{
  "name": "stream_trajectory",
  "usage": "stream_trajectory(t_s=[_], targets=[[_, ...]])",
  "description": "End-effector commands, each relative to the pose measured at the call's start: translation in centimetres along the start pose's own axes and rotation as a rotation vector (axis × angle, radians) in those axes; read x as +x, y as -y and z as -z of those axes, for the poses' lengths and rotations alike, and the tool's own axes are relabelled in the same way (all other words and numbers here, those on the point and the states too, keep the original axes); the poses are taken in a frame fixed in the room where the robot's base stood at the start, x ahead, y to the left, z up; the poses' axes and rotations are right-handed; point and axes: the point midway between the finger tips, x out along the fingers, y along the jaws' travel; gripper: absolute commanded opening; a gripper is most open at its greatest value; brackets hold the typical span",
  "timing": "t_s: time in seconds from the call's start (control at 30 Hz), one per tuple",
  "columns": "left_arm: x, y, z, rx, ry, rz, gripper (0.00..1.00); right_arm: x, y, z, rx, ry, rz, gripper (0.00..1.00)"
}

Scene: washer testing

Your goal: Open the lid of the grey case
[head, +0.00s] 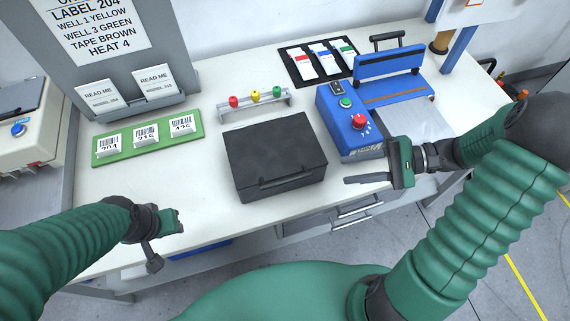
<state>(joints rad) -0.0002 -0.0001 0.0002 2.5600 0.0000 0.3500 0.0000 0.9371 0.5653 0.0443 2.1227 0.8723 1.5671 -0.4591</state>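The grey case (275,152) is a dark, nearly black box at the middle of the white table, with its lid closed. Its handle (286,177) runs along the front edge, facing me. My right gripper (370,164) is to the right of the case, by its front right side and apart from it. Its fingers point left and look spread, with nothing between them. My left gripper (161,243) is at the table's front left edge, well left of the case and empty. Its fingers are seen at a steep angle, so their gap is unclear.
A blue control box (347,117) stands close to the right of the case, with a blue sealer (388,72) behind it. A rack of coloured knobs (255,102) stands behind the case. A green tray (148,138) with labelled cards lies left. Table in front-left is clear.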

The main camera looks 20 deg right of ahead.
Motion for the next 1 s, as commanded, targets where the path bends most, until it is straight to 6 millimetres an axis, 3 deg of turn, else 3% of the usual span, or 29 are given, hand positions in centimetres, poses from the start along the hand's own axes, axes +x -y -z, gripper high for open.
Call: stream_trajectory(t_s=[0.4,0.6,0.77,1.0], targets=[[0.7,0.0,-0.2,-0.001,0.000,0.000,0.36,10.3,-0.2,0.3,0.005,0.010,-0.009,0.34],[1.0,0.0,-0.2,0.000,0.000,0.000,0.36,14.5,-0.2,0.2,0.003,0.006,-0.008,0.34],[1.1,0.0,-0.2,0.000,0.000,0.000,0.36,16.0,-0.1,0.2,0.004,0.005,-0.008,0.34],[1.1,0.0,-0.2,0.000,0.000,0.000,0.36,16.1,-0.1,0.2,0.004,0.003,-0.007,0.34]])
